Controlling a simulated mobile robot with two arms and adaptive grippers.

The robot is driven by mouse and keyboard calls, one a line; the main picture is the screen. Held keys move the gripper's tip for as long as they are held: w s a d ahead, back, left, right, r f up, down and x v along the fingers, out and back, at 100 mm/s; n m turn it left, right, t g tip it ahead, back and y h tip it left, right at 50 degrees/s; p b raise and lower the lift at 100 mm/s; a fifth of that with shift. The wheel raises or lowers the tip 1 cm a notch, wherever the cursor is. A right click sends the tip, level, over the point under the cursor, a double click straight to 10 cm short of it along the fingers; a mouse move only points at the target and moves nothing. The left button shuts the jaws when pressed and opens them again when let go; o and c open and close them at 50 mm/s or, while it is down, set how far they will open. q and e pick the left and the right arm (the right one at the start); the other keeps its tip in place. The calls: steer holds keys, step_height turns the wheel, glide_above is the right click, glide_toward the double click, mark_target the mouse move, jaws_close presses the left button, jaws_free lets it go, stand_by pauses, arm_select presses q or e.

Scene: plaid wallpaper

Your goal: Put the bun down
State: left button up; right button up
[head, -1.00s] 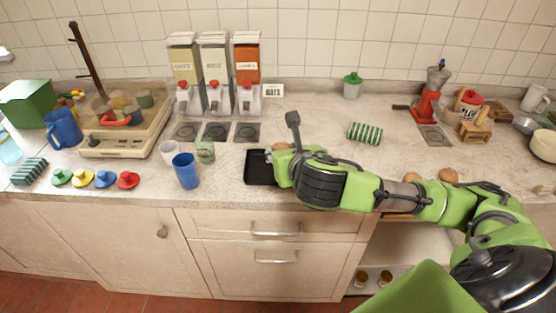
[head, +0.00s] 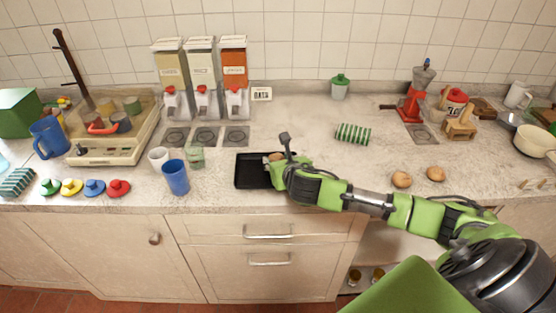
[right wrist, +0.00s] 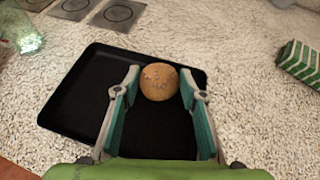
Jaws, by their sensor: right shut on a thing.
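My right gripper (head: 277,160) is shut on a round brown bun (right wrist: 159,81). In the right wrist view the bun sits between the two fingertips (right wrist: 160,86), over the right far part of a black tray (right wrist: 75,95). In the head view the tray (head: 250,183) lies on the counter, and the gripper covers its right side. The bun (head: 275,156) shows only in part there. I cannot tell whether it touches the tray floor. Two more buns (head: 401,179) (head: 436,174) lie on the counter to the right. My left gripper is not in view.
A blue cup (head: 176,178), a white cup (head: 158,158) and a green cup (head: 196,156) stand left of the tray. Dispensers (head: 202,78) stand at the back.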

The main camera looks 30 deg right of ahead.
steer(key=o, duration=1.1)
steer(key=shift+s+r, duration=0.15)
steer(key=shift+r, duration=0.05)
steer(key=v, duration=1.1)
steer(key=shift+s+a+r+b, duration=0.15)
steer(key=shift+s+b, duration=0.1)
steer(key=shift+b, duration=0.15)
